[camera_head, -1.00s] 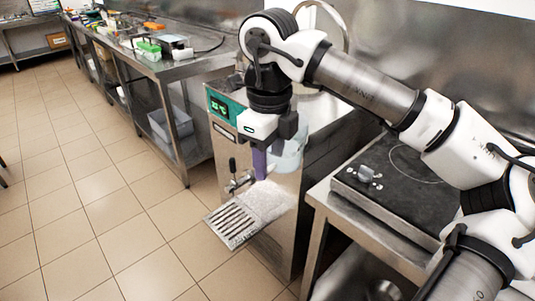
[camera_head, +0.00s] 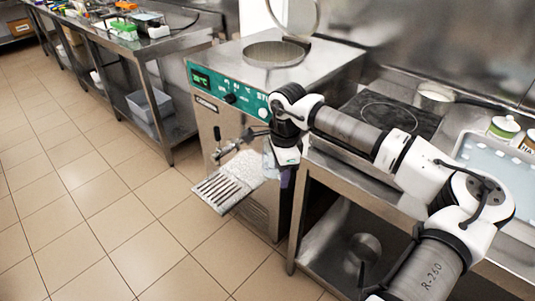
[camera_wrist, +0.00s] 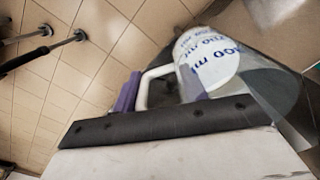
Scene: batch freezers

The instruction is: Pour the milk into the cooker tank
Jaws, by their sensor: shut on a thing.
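My gripper (camera_head: 284,176) is shut on a jug, low in front of the machine's right front edge in the head view. In the wrist view the purple fingers (camera_wrist: 155,90) close at the white handle of the jug (camera_wrist: 208,60). The jug looks partly clear, with white and blue lettering; it lies tilted in that picture. I cannot tell its milk level. In the head view only a pale part of the jug (camera_head: 269,154) shows beside my wrist. The tank's round opening (camera_head: 274,54) is on top of the machine, its lid (camera_head: 303,14) raised behind it. The gripper is below the opening.
The machine's front has a green panel (camera_head: 225,88), a spout with a lever (camera_head: 228,145) and a slotted drip tray (camera_head: 218,190). A black hob (camera_head: 390,112), a pan (camera_head: 434,96) and a pale tray (camera_head: 495,170) are on the right. Tiled floor is clear at left.

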